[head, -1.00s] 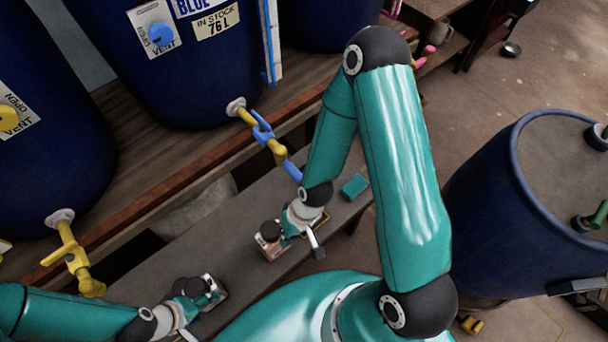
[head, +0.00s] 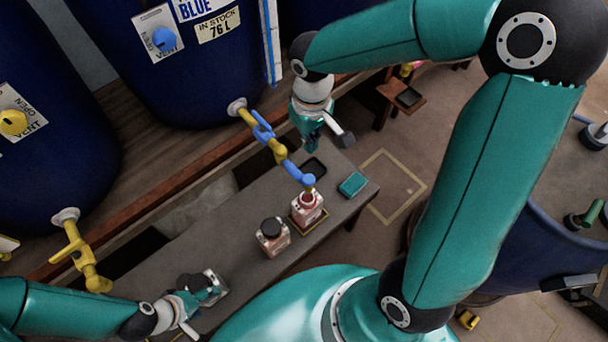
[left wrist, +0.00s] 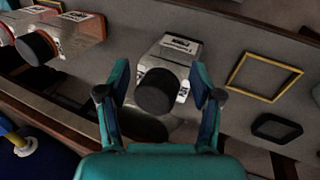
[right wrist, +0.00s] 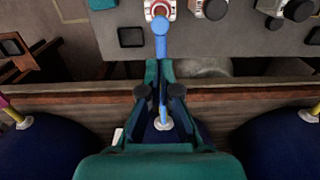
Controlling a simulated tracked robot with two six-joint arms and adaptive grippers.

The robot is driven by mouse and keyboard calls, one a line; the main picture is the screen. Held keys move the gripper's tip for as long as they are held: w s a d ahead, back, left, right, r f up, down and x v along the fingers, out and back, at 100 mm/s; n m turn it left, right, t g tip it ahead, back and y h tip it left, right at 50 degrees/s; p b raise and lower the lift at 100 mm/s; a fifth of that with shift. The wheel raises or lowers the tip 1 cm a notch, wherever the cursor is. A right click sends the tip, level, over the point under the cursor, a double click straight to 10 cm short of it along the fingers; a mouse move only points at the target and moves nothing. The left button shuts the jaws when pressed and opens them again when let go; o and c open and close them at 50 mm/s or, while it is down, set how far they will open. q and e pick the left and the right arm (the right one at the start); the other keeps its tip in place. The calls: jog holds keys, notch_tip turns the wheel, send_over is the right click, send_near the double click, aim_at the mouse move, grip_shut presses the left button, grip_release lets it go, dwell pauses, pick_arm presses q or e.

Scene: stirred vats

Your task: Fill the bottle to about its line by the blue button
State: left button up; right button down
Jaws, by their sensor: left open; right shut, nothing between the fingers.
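A small reddish bottle (head: 307,211) with a white label stands upright in a yellow frame below the blue spout end (head: 308,180) of the middle vat's tap; its fill level and line cannot be made out. The round blue button (head: 163,39) is on the vent plate of that dark blue vat (head: 190,95). My right gripper (head: 311,138) is shut and empty, above and behind the tap; it also shows in the right wrist view (right wrist: 160,92). My left gripper (left wrist: 158,98) is open, its fingers either side of a clear bottle (left wrist: 172,55) with a black cap.
Another black-capped bottle (head: 272,237) stands left of the reddish one. A teal block (head: 352,184) and a dark tray (head: 313,167) lie on the grey bench. A yellow tap (head: 78,255) sticks out at left.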

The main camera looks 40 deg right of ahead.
aim_at(309, 179)
jog(key=shift+f, duration=0.1)
notch_tip(309, 179, down, 14)
jog(key=shift+r+b, duration=0.1)
jog(key=shift+b, duration=0.2)
dwell(0.4)
